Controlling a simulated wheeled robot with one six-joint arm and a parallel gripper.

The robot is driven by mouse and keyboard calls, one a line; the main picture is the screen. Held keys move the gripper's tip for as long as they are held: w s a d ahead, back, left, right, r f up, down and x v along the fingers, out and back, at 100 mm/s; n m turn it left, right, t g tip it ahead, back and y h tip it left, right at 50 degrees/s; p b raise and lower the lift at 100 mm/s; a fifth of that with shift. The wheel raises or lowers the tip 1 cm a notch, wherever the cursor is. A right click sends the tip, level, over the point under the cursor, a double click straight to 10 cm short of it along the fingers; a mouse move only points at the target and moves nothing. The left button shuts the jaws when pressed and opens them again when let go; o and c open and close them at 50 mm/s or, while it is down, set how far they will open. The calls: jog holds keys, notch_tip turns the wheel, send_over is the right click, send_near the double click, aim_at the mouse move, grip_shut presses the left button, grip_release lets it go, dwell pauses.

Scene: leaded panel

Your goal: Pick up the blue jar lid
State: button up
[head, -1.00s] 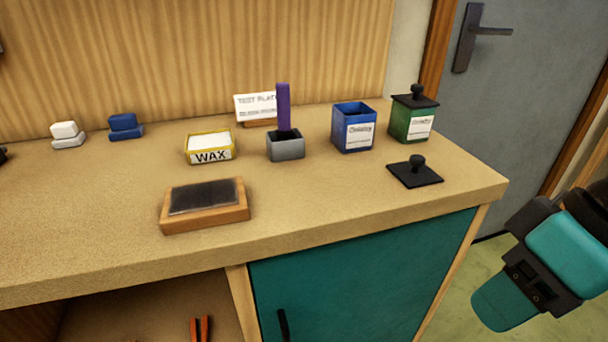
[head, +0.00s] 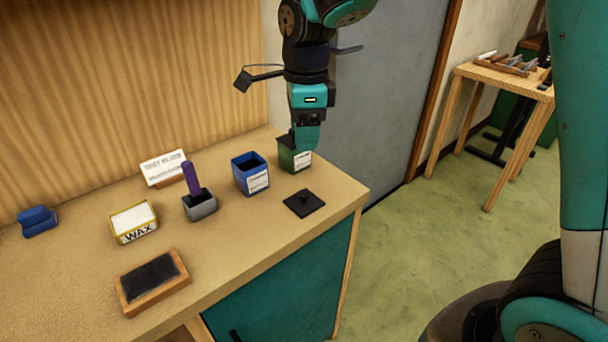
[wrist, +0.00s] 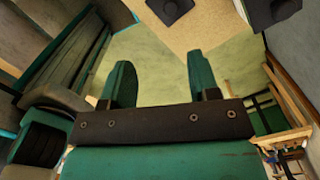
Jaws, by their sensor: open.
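The blue jar's lid, a flat black square with a small knob, lies on the bench (head: 303,203) near its right front corner. A dark knobbed lid, apparently this one, shows at the top edge of the wrist view (wrist: 170,8). The open blue jar (head: 250,173) stands behind and left of it. My gripper (head: 306,138) points down above the lid's level, overlapping the green jar (head: 297,157) in the head view and hiding its top. In the wrist view its two teal fingers (wrist: 160,82) are apart with nothing between them.
A wax tin (head: 133,222), a grey holder (head: 200,206) with a purple stick, a card (head: 164,167) and a wooden-framed dark pad (head: 152,282) are further left. A second dark lid (wrist: 272,12) shows in the wrist view, apparently on the green jar. A small table (head: 505,80) stands right.

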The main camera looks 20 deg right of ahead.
jog(key=w+r+m, duration=0.1)
jog(key=m, duration=0.1)
jog(key=p, duration=0.2)
send_over(304, 192)
jog(key=shift+m, duration=0.4)
notch_tip(304, 192, down, 12)
jog(key=shift+a, duration=0.1)
jog(key=shift+f+p, duration=0.8)
jog(key=shift+f, duration=2)
jog(key=shift+c, duration=0.4)
jog(key=c, duration=0.9)
